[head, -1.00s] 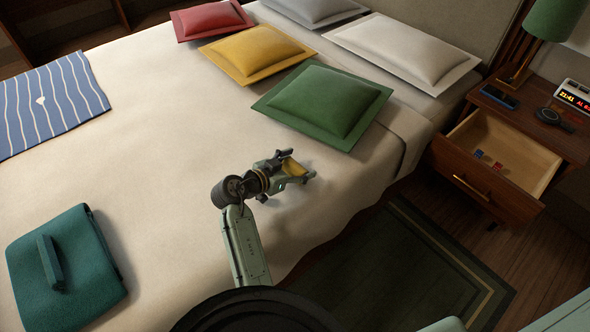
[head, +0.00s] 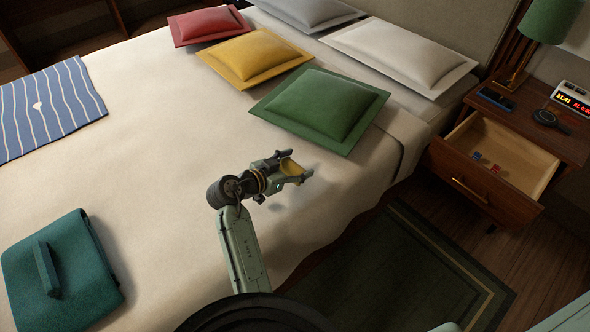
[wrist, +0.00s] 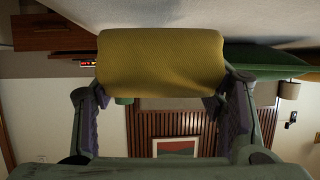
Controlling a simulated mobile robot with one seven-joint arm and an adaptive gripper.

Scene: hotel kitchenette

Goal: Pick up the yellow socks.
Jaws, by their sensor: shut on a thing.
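The yellow socks (wrist: 160,62) show in the wrist view as a rolled, ribbed yellow bundle between my two fingers. In the head view a small part of the yellow socks (head: 291,168) shows between the fingers. My gripper (head: 294,166) is shut on the socks and holds them a little above the bed (head: 150,150), near its right edge. A shadow lies on the cover below my gripper. My gripper's fingers also frame the socks in the wrist view (wrist: 162,95).
A green pillow (head: 320,105) lies just beyond my gripper. Yellow, red and pale pillows lie further back. A teal bag (head: 60,270) is at the lower left. At right a nightstand has an open drawer (head: 505,150) with small red and blue items. Open cover lies left of my gripper.

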